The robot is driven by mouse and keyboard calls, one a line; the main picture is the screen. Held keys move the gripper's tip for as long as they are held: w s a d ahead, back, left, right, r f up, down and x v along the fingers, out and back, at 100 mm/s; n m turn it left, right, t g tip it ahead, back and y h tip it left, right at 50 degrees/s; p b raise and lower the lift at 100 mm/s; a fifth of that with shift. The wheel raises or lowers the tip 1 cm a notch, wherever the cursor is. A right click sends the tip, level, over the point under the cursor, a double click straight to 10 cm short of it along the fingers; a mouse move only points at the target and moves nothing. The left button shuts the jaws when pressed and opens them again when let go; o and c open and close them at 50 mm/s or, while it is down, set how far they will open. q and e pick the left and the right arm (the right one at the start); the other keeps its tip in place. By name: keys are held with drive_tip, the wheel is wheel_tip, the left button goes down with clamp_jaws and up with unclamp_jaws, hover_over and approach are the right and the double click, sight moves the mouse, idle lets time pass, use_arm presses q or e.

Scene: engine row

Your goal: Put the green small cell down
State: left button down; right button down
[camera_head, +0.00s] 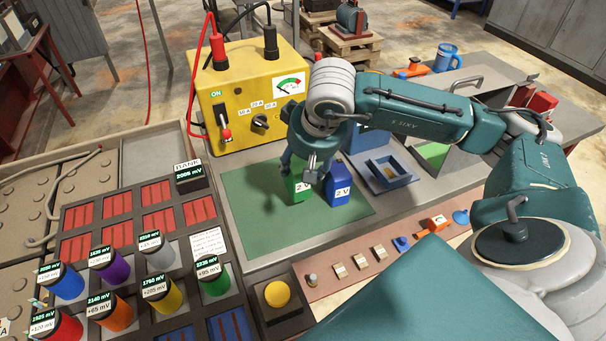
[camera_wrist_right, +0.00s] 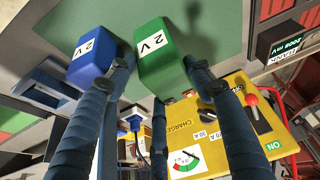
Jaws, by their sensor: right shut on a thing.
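The green small cell (camera_head: 299,191), labelled 2 V, is upright over the green mat (camera_head: 250,215). My right gripper (camera_head: 312,170) reaches down from above and is shut on it, hiding its upper part. In the right wrist view the green cell (camera_wrist_right: 158,58) sits between the dark fingers (camera_wrist_right: 165,75). A blue small cell (camera_head: 346,206), also 2 V, stands close to its right; one finger is close beside it. I cannot tell whether the green cell's base touches the mat. My left gripper is not in view.
A yellow charger (camera_head: 235,115) with a gauge and leads stands behind the mat. A rack with coloured cylindrical cells (camera_head: 160,295) is at front left. A blue open tray (camera_head: 395,172) lies right of the cells. The mat's left and front parts are clear.

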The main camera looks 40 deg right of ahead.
wheel_tip(320, 180, down, 4)
drive_tip(key=shift+r, duration=0.25)
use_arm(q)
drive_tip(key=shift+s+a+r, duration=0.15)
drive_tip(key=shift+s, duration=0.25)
use_arm(e)
drive_tip(key=shift+f, duration=0.15)
drive_tip(key=c, duration=0.8)
unclamp_jaws()
drive_tip(key=shift+o, duration=0.2)
